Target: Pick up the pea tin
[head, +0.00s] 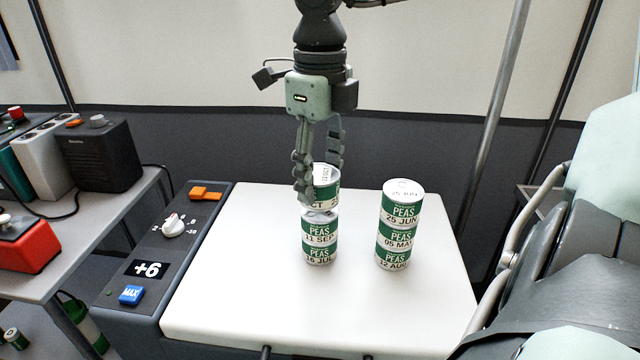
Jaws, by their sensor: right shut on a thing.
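My right gripper (319,188) points down, its fingers shut around a green and white pea tin (325,188). Part of its label is hidden by a finger; "CT" shows. The held tin is at the top of the left stack, slightly tilted and set a little to the right of the tin under it. Below are a tin marked 11 SEP (320,232) and one marked 16 JUL (319,256). The right stack holds tins marked 25 JUN (402,208), 05 MAY (396,239) and 12 AUG (393,261). My left gripper is not in view.
The stacks stand on a white tabletop (240,290), clear at the front and left. A dark control panel (150,250) with a knob, a blue MAX button and a +6 display borders its left. A side table (90,225) holds a black box (100,157) and a red device (25,245).

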